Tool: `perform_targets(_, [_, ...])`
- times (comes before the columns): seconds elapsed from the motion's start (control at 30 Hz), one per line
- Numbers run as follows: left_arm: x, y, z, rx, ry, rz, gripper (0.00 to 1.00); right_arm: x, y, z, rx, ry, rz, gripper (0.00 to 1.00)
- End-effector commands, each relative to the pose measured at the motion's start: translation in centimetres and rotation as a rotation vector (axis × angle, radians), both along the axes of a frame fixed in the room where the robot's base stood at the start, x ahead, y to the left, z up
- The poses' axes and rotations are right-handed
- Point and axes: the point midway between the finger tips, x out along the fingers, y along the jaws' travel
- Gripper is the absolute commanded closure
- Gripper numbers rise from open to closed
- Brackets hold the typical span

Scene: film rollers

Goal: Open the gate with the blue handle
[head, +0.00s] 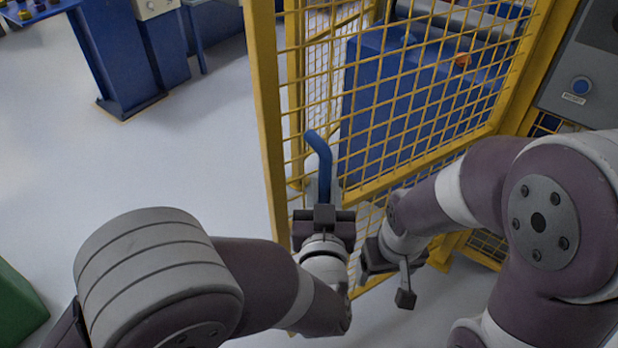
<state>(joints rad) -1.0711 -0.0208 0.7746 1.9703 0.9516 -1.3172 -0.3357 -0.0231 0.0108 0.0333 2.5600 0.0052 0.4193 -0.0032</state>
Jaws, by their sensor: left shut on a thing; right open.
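The yellow mesh gate (267,120) stands in the middle of the head view, its free edge towards the left and its frame reaching back to the upper right. It stands at an angle to the fence behind. The blue handle (322,158) is a bent bar near the gate's free edge. My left gripper (324,208) is shut on the lower part of the blue handle; its fingers hide that part. My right gripper (390,278) is open and empty, close to the right of my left gripper and in front of the lower gate.
A blue machine (405,105) with a roller stands behind the mesh. A blue workstation (115,50) stands at the upper left, and a green object (15,308) at the lower left. The left floor is clear.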

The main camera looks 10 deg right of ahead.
Motion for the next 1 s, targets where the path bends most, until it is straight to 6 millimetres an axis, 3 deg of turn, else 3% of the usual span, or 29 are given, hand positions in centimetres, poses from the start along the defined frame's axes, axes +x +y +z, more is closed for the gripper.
perform_targets(0.5, [-0.5,-0.6,0.2,-0.003,-0.004,-0.005,1.0,0.0,0.0,0.1,0.0,0.0,0.0,0.2])
perform_targets(0.53, [-0.5,-0.6,0.2,-0.004,-0.003,-0.005,0.63,0.0,0.0,0.1,0.0,0.0,0.0,0.2])
perform_targets(0.57, [-0.5,-0.6,0.2,-0.004,-0.003,-0.005,0.54,0.0,0.0,0.1,0.0,0.0,0.0,0.2])
perform_targets(0.87, [-0.5,-0.5,0.1,-0.001,-0.002,-0.003,0.54,0.0,0.0,0.1,0.0,0.0,0.0,0.2])
perform_targets(1.0, [-1.9,-0.4,0.1,-0.001,0.0,-0.006,0.54,0.0,0.0,0.3,0.0,0.0,0.0,0.2])
